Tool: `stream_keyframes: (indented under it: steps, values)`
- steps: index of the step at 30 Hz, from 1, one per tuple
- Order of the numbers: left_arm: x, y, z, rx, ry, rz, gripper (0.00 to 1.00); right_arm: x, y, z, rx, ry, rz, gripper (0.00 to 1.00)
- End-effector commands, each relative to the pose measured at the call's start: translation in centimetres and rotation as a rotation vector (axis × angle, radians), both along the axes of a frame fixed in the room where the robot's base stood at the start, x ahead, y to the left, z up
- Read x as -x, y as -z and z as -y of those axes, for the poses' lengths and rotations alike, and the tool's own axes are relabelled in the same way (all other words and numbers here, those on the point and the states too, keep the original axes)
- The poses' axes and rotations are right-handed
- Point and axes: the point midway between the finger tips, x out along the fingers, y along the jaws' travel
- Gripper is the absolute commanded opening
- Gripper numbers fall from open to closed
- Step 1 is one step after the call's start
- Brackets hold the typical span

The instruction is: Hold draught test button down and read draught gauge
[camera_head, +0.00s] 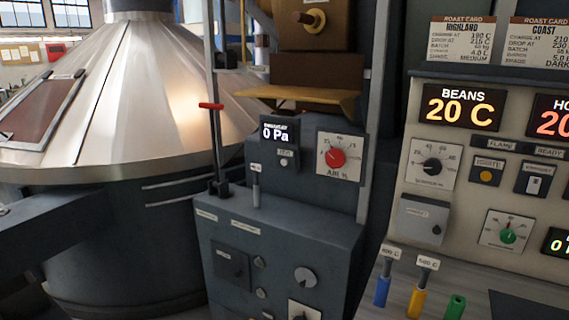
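The draught gauge (279,133) is a small black display on the dark grey panel in the middle of the head view. It reads 0 Pa in white digits. Just below it, a small plate labelled TEST carries the draught test button (284,162), a small round light-coloured knob. Nothing touches or covers the button or the display. Neither of my grippers can be seen in this view.
A red AIR % dial (338,158) sits right of the gauge. A small upright lever (256,190) stands below left, and a vertical rod with a red handle (211,106) is further left. A tan ledge (305,98) juts out above. The roaster panel (398,190) is at right.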

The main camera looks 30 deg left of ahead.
Motion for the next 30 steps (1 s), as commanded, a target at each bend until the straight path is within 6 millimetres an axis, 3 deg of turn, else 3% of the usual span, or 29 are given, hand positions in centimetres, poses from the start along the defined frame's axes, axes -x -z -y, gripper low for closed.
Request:
stream_keyframes:
  steps: [11,30]
  values:
    - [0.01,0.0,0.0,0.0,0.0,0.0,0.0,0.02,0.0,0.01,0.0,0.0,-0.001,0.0]
    - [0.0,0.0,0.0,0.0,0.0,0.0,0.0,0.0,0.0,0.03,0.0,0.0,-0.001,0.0]
